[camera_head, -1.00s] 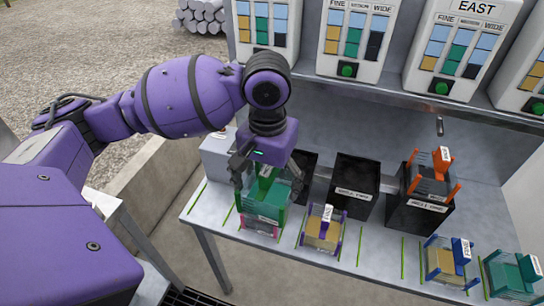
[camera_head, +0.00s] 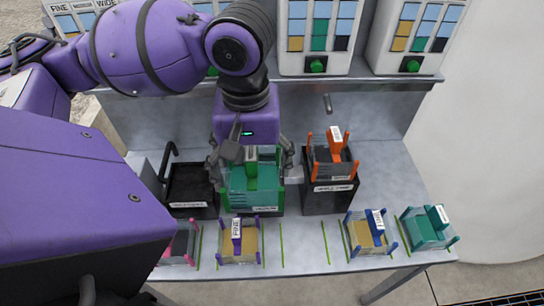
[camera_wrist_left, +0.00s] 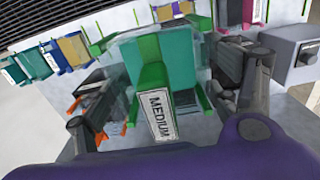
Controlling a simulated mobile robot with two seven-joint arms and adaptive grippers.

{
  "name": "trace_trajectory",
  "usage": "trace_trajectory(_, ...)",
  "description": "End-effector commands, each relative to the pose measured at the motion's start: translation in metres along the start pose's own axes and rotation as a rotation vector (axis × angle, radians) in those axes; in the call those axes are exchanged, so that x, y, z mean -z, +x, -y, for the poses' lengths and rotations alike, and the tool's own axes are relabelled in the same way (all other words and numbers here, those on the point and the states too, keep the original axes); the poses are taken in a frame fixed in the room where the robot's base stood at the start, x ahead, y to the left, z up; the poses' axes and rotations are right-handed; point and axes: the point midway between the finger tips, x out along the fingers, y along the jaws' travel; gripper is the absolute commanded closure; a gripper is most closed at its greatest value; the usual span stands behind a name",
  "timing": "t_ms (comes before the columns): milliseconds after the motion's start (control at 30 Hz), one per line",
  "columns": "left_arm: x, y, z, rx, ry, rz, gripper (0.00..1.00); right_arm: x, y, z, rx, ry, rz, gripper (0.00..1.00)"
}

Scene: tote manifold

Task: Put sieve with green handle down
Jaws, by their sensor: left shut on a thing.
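The sieve with the green handle (camera_head: 253,185) is a clear-walled box with green posts and teal contents. My left gripper (camera_head: 250,158) is above it, shut on its green handle. In the left wrist view the green handle (camera_wrist_left: 151,78) with its MEDIUM label is between the fingers. The sieve is over or on the middle black box of the back row, which it mostly hides; I cannot tell whether it touches. My right gripper is not in view.
A black box (camera_head: 188,190) stands to the left; another (camera_head: 328,200) on the right bears an orange-handled sieve (camera_head: 331,160). In front are a purple-handled sieve (camera_head: 238,240), a pink-posted one (camera_head: 178,243), a blue-handled one (camera_head: 369,234) and a teal one (camera_head: 428,227).

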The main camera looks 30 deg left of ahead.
Motion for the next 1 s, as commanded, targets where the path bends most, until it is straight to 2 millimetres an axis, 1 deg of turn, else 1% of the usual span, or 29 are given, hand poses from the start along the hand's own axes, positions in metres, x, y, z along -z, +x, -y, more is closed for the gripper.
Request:
trace_trajectory(67, 0.002, 0.002, 0.003, 0.004, -0.02, 0.003, 0.5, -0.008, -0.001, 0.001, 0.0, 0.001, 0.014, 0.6)
trace_trajectory(167, 0.018, 0.011, 0.003, 0.007, -0.03, 0.008, 0.5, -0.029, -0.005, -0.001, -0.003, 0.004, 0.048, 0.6)
trace_trajectory(200, 0.026, 0.016, 0.002, 0.007, -0.03, 0.01, 0.5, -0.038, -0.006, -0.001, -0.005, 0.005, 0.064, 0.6)
trace_trajectory(300, 0.051, 0.029, 0.001, 0.008, -0.03, 0.011, 0.5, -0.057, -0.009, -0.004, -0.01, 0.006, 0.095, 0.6)
trace_trajectory(400, 0.077, 0.04, -0.001, 0.007, -0.03, 0.01, 0.5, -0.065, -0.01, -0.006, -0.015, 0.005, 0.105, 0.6)
trace_trajectory(467, 0.091, 0.046, -0.002, 0.006, -0.029, 0.009, 0.5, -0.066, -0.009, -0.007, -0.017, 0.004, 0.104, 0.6)
trace_trajectory(500, 0.096, 0.056, -0.002, 0.007, -0.027, 0.011, 0.5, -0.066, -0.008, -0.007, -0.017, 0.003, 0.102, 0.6)
trace_trajectory(600, 0.111, 0.074, -0.003, 0.006, -0.026, 0.009, 0.5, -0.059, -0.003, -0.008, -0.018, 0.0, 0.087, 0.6)
trace_trajectory(700, 0.121, 0.085, -0.003, 0.006, -0.024, 0.006, 0.5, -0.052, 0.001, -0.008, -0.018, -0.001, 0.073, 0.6)
trace_trajectory(867, 0.128, 0.091, -0.004, 0.003, -0.023, 0.004, 0.5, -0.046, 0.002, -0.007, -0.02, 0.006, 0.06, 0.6)
trace_trajectory(1000, 0.137, 0.102, -0.005, 0.003, -0.023, 0.004, 0.5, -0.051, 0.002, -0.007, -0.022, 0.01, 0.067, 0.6)
